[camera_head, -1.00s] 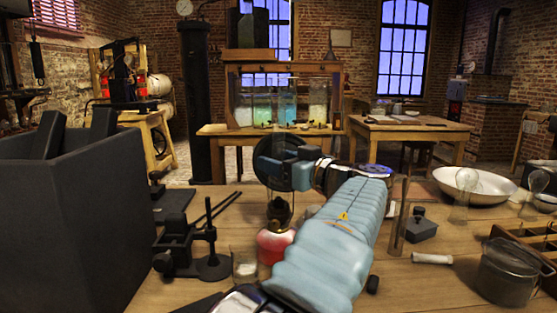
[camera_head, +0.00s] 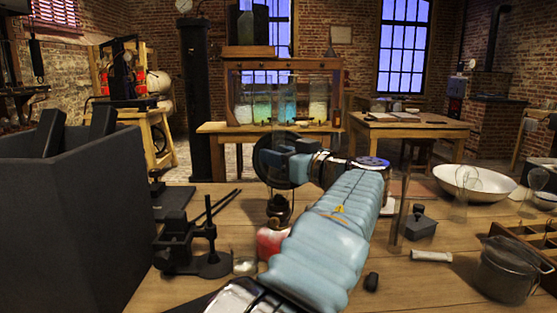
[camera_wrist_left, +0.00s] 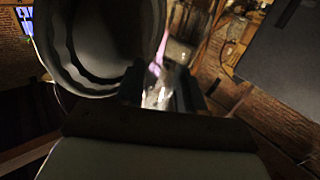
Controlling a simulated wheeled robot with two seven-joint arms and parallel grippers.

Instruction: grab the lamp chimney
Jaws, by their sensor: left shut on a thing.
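The lamp chimney (camera_wrist_left: 156,96) is clear glass and shows faintly between the dark fingers in the left wrist view. My left gripper (camera_head: 277,160) is shut on it, above the oil lamp. The gripper also shows in the left wrist view (camera_wrist_left: 157,90). The lamp (camera_head: 271,242) has a red base and a dark burner, and stands on the bench, partly behind my forearm. The chimney's outline is hard to make out in the head view, so I cannot tell whether its lower end touches the burner. My right gripper is out of view.
A dark round disc (camera_head: 268,167) is close behind the gripper. A black stand (camera_head: 211,240) and a small glass (camera_head: 245,265) are left of the lamp.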

